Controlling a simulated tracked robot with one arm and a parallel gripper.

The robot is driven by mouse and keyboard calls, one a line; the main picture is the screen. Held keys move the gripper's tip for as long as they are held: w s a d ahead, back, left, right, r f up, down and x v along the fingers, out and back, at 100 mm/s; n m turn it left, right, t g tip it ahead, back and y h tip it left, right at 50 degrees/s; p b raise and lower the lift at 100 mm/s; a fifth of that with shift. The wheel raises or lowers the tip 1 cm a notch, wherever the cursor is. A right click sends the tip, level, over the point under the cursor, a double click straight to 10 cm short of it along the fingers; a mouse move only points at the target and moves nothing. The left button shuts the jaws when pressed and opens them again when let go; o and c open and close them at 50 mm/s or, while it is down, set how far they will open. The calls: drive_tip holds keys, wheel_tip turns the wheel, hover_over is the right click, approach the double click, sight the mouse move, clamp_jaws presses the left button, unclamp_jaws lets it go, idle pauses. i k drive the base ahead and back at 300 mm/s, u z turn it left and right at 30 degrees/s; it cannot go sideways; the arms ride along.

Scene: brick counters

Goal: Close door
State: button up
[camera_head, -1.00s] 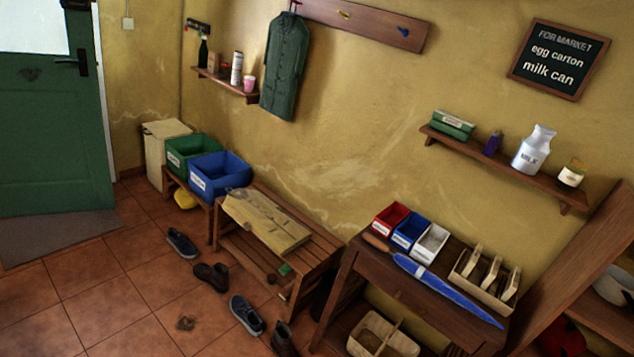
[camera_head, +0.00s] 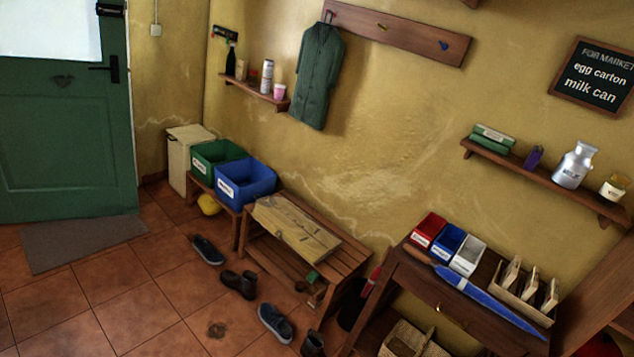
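A green door (camera_head: 62,150) with a window pane in its upper part stands at the far left. Its dark lever handle (camera_head: 107,69) is on the door's right side, with a small dark heart-shaped mark to the left of it. The door's right edge lies close beside the white frame strip (camera_head: 130,100); I cannot tell whether it is latched. My gripper is not in view, and nothing of it touches the door here.
A grey mat (camera_head: 82,243) lies before the door. A wooden bench (camera_head: 318,240), blue bin (camera_head: 245,182) and table (camera_head: 440,290) line the wall. The tiles at lower left are clear.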

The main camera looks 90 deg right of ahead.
sight(66, 152)
drive_tip(key=u, duration=0.05)
drive_tip(key=i, duration=1.25)
drive_tip(key=z, duration=3.6)
drive_tip(key=i, duration=0.65)
drive_tip(key=u, duration=0.1)
drive_tip(key=k, duration=0.6)
drive_tip(key=z, duration=0.05)
